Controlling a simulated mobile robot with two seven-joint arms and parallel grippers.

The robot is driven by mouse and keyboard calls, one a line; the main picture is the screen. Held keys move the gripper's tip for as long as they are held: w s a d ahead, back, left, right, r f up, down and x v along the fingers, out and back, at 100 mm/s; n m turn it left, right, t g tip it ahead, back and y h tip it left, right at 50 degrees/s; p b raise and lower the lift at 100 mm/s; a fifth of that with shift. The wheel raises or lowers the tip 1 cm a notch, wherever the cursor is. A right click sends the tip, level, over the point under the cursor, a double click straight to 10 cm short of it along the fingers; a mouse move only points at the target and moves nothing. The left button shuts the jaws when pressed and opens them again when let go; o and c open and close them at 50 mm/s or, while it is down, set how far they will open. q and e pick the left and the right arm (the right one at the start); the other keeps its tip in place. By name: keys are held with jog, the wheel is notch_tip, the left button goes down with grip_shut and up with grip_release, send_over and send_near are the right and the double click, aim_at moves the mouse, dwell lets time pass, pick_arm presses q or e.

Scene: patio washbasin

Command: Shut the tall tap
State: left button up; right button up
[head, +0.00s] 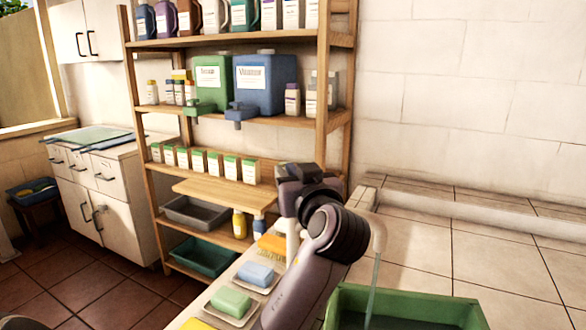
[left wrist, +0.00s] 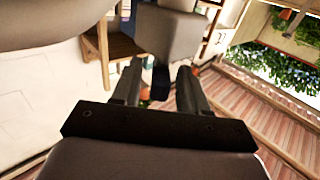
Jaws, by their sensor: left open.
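The tall tap shows in the head view as a pale curved spout (head: 379,234) right of my left arm. A thin stream of water (head: 373,283) runs from it into a green basin (head: 478,318). A pale upright piece (head: 293,240) left of the arm may be part of the tap; my arm hides what lies between. My left gripper (head: 304,182) is up at the tap's height, in front of the shelf, and its fingertips are hard to make out there. In the left wrist view the gripper (left wrist: 158,76) has its fingers apart, with nothing clearly between them.
A blue soap (head: 257,274) and a green soap (head: 231,301) lie on dishes left of my arm. A wooden shelf (head: 140,110) with bottles and boxes stands behind. A tiled counter (head: 450,235) at the right is bare.

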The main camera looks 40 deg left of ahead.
pick_arm(q)
jog(key=shift+w+a, duration=0.35)
jog(key=shift+a, duration=0.25)
grip_shut()
